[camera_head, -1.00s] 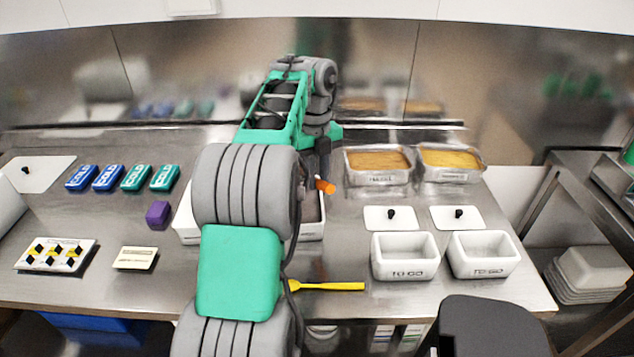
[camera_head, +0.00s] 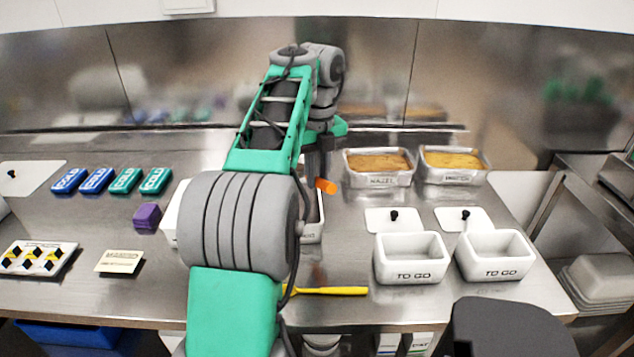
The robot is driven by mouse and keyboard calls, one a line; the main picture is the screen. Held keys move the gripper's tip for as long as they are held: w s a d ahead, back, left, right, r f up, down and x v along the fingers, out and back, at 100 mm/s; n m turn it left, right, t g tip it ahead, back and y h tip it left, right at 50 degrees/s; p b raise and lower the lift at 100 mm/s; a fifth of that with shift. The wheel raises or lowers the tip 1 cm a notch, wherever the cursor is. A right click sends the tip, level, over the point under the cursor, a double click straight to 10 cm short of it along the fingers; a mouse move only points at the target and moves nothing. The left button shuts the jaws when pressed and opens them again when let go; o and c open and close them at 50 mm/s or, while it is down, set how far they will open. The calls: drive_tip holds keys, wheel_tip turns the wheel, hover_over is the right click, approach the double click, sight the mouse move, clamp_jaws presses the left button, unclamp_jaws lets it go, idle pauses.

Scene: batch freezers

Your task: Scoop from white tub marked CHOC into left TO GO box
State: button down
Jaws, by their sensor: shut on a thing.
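A white tub (camera_head: 172,215) stands on the counter, mostly hidden behind my arm. Its label does not show, and only its left end and a strip on the right are visible. My gripper (camera_head: 320,172) is over the tub's back right part, with its fingers largely hidden by my arm. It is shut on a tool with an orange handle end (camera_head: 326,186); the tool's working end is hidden. The left TO GO box (camera_head: 409,273) is white, open and looks empty at the front right. The right TO GO box (camera_head: 497,268) beside it is alike.
Two metal pans, one with brown (camera_head: 378,180) and one with yellow contents (camera_head: 453,178), stand behind two white lids (camera_head: 392,229) (camera_head: 464,226). A yellow tool (camera_head: 335,291) lies at the front edge. Blue and green COLD blocks (camera_head: 112,181) and a purple block (camera_head: 147,217) lie left.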

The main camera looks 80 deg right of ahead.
drive_tip(key=shift+s+a+f+t+h+b, duration=0.15)
drive_tip(key=shift+s+a+t+h+b, duration=0.55)
drive_tip(key=shift+b, duration=5.35)
drive_tip(key=shift+a+r+b, duration=0.2)
drive_tip(key=shift+b, duration=0.35)
